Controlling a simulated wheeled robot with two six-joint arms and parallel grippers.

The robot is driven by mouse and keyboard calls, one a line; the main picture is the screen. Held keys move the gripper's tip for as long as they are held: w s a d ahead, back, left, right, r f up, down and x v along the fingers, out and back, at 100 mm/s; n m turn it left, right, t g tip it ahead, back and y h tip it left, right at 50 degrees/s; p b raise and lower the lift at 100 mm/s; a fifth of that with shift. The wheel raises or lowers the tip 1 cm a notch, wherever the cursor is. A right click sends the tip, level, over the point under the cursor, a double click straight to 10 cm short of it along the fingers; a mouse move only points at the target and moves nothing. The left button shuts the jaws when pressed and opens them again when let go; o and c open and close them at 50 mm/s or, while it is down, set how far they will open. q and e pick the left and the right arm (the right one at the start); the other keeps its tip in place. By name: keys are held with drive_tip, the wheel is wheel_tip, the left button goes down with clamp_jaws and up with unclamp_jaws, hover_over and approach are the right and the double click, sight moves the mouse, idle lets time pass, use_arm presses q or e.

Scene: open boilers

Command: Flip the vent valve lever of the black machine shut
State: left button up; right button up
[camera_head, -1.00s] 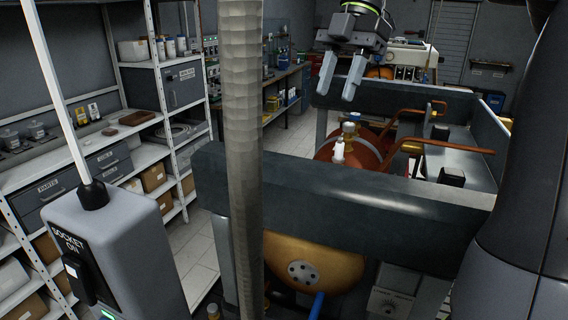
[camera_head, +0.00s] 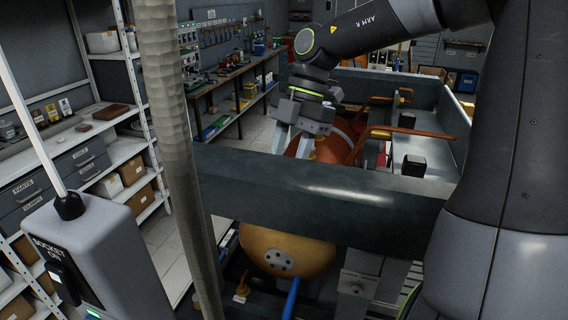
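The dark-framed machine fills the middle, with a thick dark front beam (camera_head: 330,205). A red-brown boiler vessel (camera_head: 345,128) lies behind the beam, and an orange-yellow rounded end (camera_head: 285,252) shows below it. My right gripper (camera_head: 292,145) hangs over the vessel's left part, just behind the beam, fingers pointing down and a gap between them. I cannot tell whether it touches anything. The brass fitting with a white top on the vessel is hidden behind the gripper or beam. I cannot make out a vent lever for certain. My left gripper is not in view.
A blue bar or handle (camera_head: 291,297) sticks down below the orange end. A grey socket box (camera_head: 85,250) and a ribbed pole (camera_head: 175,130) stand at the left, in front of shelves (camera_head: 130,150). Copper-coloured pipes (camera_head: 362,140) cross behind the beam. A grey panel (camera_head: 360,284) sits lower right.

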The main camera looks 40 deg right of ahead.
drive_tip(key=shift+x, duration=1.55)
drive_tip(key=shift+w, duration=0.1)
clamp_jaws()
